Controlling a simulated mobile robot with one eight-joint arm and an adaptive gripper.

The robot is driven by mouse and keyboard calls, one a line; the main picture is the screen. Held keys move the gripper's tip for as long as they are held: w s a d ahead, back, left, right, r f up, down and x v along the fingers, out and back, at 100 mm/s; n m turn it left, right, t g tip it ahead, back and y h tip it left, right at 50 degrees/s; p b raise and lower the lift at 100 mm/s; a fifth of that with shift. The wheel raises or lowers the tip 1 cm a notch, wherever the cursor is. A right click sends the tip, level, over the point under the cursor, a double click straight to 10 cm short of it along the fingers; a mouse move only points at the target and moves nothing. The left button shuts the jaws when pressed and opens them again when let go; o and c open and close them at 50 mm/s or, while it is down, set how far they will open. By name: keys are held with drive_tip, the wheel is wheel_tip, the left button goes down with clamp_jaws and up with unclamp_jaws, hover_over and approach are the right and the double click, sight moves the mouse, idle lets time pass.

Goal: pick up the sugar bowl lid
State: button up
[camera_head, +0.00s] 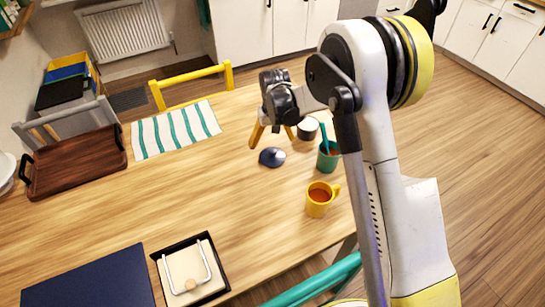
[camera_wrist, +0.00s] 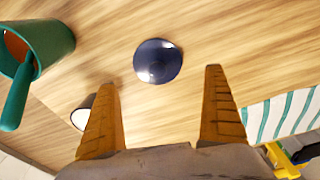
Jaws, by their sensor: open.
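The sugar bowl lid, a small dark blue disc (camera_head: 271,157), lies on the wooden table. In the wrist view the lid (camera_wrist: 158,61) lies just beyond the fingertips, about midway between them. My gripper (camera_head: 272,140) is open and empty above the table, its orange-brown fingers pointing down near the lid. The fingers (camera_wrist: 159,79) are wide apart in the wrist view and do not appear to touch the lid. A small dark bowl with pale contents (camera_head: 308,129), probably the sugar bowl, stands behind the lid to the right. In the wrist view the left finger partly hides this bowl (camera_wrist: 81,114).
A green mug with a teal handle or spoon (camera_head: 327,158) and a yellow mug (camera_head: 319,200) stand right of the lid. A striped cloth (camera_head: 175,130), wooden tray (camera_head: 75,162) and napkin holder (camera_head: 190,270) lie farther off. The table left of the lid is clear.

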sight(273, 151)
drive_tip(key=f+b, duration=0.1)
drive_tip(key=f, duration=0.1)
drive_tip(key=f+b, duration=0.1)
drive_tip(key=f, duration=0.2)
drive_tip(key=w+f+b, duration=0.1)
drive_tip(key=f, duration=0.2)
drive_tip(key=shift+d, duration=0.15)
drive_tip(key=shift+r, duration=0.1)
drive_tip(key=shift+c, duration=0.7)
drive_tip(key=shift+s, duration=0.2)
drive_tip(key=c, duration=1.8)
clamp_jaws()
drive_tip(key=shift+w, duration=0.1)
